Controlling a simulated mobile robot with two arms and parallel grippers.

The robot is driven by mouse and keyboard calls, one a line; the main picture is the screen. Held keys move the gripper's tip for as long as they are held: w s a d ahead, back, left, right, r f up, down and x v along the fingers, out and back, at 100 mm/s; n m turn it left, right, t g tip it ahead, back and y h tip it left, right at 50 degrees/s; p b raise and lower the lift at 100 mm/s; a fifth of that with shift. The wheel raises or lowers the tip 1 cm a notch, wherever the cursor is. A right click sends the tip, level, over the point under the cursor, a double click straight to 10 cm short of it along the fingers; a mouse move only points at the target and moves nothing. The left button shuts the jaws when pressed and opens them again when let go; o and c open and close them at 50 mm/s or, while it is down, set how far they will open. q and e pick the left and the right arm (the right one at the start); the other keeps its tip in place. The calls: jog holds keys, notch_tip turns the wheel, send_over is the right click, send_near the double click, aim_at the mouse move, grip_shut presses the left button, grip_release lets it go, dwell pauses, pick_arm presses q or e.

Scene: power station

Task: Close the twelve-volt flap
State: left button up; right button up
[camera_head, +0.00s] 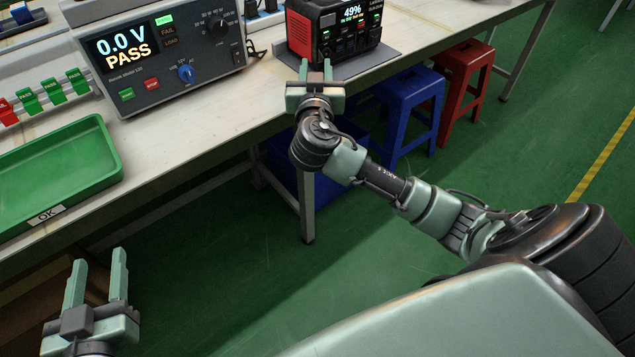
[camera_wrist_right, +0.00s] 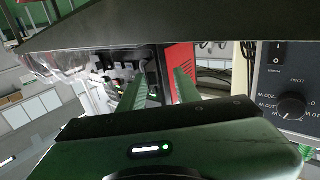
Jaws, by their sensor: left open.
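The power station (camera_head: 300,36) is a red and black box with a lit "49%" display, standing on a grey mat at the back of the bench. The twelve-volt flap cannot be clearly told apart in either view. My right gripper (camera_head: 316,68) is in front of the station's lower front, fingers apart. In the right wrist view the open fingers (camera_wrist_right: 159,88) point at the station's dark front, beside its red casing (camera_wrist_right: 180,66); nothing shows held between them. My left gripper (camera_head: 97,275) is open and empty, low at the left, off the bench's front edge.
A grey tester (camera_head: 160,50) reading "0.0 V PASS" stands left of the station; its knob (camera_wrist_right: 291,106) shows in the wrist view. A green tray (camera_head: 60,170) lies at the bench's left front. Blue (camera_head: 408,100) and red (camera_head: 468,75) stools stand below the bench.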

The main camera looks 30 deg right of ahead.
jog(key=v, duration=0.7)
jog(key=s+a+f+n+g+y+p, duration=0.1)
jog(key=s+f+n+g+y+p, duration=0.1)
jog(key=f, duration=0.6)
jog(key=s+a+f+n+g+y+p, duration=0.1)
jog(key=s+f+n+g+y+p, duration=0.1)
jog(key=f+p, duration=0.3)
jog(key=s+a+f+n+g+y+p, duration=0.1)
jog(key=s+f+n+g+y+p, duration=0.1)
jog(key=f, duration=0.8)
jog(key=shift+a+f+n+g+p, duration=0.2)
jog(key=shift+f+n+g+p, duration=0.25)
jog(key=shift+p, duration=0.3)
jog(key=shift+r, duration=0.1)
